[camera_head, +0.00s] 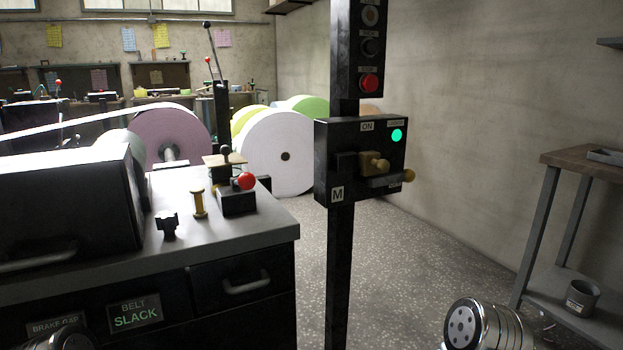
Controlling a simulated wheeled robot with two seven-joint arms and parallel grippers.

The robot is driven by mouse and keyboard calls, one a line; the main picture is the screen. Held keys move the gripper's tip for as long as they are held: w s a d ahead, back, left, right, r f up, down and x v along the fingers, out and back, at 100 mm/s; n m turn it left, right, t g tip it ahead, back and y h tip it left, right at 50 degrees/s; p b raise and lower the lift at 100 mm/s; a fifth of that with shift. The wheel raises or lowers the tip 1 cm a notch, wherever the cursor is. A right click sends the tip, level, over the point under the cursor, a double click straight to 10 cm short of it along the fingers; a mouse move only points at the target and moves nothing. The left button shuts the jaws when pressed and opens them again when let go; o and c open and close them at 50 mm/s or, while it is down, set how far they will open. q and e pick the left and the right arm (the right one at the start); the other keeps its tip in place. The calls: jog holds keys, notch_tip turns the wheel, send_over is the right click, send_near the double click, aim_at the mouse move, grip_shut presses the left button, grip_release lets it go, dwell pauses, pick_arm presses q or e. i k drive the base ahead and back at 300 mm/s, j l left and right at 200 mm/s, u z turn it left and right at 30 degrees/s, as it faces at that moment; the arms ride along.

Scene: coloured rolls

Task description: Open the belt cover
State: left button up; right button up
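A black cabinet with a grey top (265,234) stands at the left. Its front has a sign reading "BELT SLACK" (135,313). To the right of the sign is a dark front panel with a curved grey bar handle (247,284); it looks shut. I cannot tell which of these is the belt cover. Metallic parts of my arms show at the bottom left and bottom right edges; neither gripper's fingers are visible.
A black control post with a switch box (362,160) and green light stands right of the cabinet. A red-knobbed lever (246,181) and yellow spool (199,204) stand on the cabinet. Large rolls (275,152) are behind. A side table (580,160) is at right; floor between is clear.

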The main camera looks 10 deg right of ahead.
aim_at(64, 208)
jog(key=u, duration=0.4)
jog(key=j+u, duration=0.15)
jog(key=u, duration=0.6)
